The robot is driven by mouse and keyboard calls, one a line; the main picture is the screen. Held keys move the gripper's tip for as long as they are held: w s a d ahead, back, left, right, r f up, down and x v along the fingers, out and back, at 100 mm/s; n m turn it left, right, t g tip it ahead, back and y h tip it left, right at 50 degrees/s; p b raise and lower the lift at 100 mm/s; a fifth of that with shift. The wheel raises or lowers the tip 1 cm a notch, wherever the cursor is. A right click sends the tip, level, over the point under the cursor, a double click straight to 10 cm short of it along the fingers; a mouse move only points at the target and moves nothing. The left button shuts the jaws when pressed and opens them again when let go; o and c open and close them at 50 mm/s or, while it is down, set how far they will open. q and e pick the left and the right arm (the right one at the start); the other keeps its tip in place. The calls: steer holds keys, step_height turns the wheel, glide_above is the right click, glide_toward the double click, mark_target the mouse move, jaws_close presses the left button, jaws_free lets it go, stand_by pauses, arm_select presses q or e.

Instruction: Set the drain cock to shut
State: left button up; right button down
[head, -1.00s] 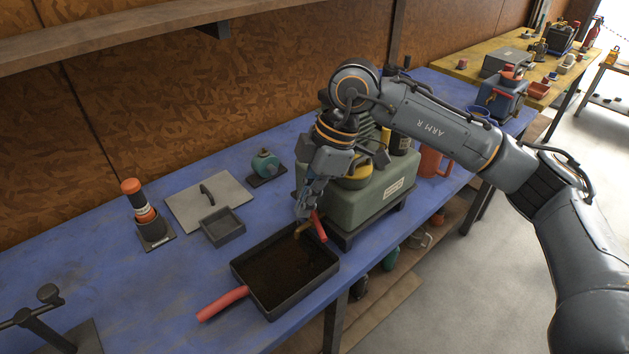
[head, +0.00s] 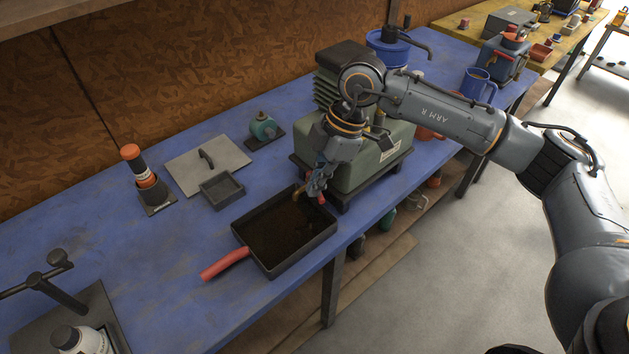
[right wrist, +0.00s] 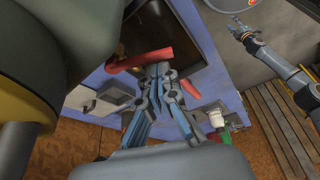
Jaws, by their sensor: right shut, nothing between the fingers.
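The drain cock is low on the front of the green tank (head: 370,160), above the dark drain pan (head: 290,235). Its brass spout (head: 298,196) points out over the pan. Its red lever (head: 321,200) shows only as a short piece beside my right gripper (head: 317,190), which hides the rest. In the right wrist view the red lever (right wrist: 142,60) lies just beyond the fingertips of my right gripper (right wrist: 165,72). These fingers are shut with nothing between them; I cannot tell whether they touch the lever. My left gripper (right wrist: 240,32) shows small in the right wrist view.
The pan's red handle (head: 224,264) points to the front left. A small grey tray (head: 222,190), a flat lid (head: 208,164), an orange-capped bottle (head: 144,172) and a teal object (head: 263,127) stand to the left.

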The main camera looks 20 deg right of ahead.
steer(key=shift+d+n, duration=0.35)
steer(key=shift+n, duration=0.15)
steer(key=shift+a, duration=0.15)
stand_by(0.9)
steer(key=shift+w+a+r, duration=0.1)
steer(key=shift+w+a, duration=0.1)
steer(key=shift+a, duration=0.5)
